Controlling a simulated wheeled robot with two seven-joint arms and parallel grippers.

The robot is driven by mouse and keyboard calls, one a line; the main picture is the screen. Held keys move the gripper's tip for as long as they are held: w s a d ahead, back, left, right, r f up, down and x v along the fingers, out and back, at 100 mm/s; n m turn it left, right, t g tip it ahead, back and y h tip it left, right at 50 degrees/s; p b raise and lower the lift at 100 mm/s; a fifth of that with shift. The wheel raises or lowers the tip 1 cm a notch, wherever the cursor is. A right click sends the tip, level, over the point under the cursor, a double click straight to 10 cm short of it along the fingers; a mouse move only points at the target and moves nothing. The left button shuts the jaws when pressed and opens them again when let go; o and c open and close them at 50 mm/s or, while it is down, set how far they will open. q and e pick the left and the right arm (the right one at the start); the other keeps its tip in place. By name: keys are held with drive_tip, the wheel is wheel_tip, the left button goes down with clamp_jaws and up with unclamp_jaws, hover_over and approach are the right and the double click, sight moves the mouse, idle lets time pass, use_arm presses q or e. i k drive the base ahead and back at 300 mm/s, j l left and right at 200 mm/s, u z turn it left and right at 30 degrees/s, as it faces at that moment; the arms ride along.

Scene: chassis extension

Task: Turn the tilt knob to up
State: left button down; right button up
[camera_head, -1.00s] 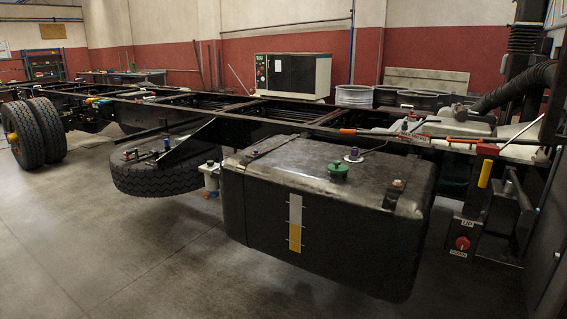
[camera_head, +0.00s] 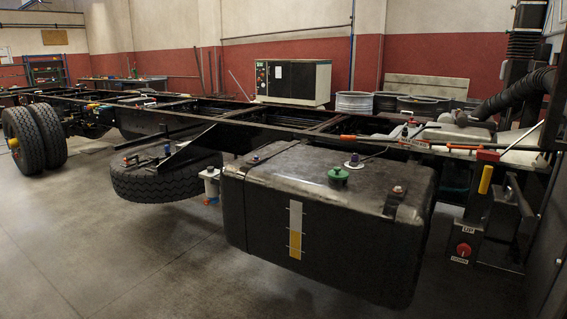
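A red round knob (camera_head: 464,249) sits on a dark box at the lower right of the head view. A white label reading UP (camera_head: 467,230) is above the knob, and another white label (camera_head: 459,260) is below it. The knob is too small to tell exactly which way it points. Neither of my grippers is in view.
A large black fuel tank (camera_head: 330,215) with a green cap stands left of the knob, under the long chassis rail. A yellow handle (camera_head: 486,179) and a black bracket are right of and above the knob. Open grey floor (camera_head: 130,265) lies at the front left.

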sight(463, 250)
drive_tip(key=z, duration=1.25)
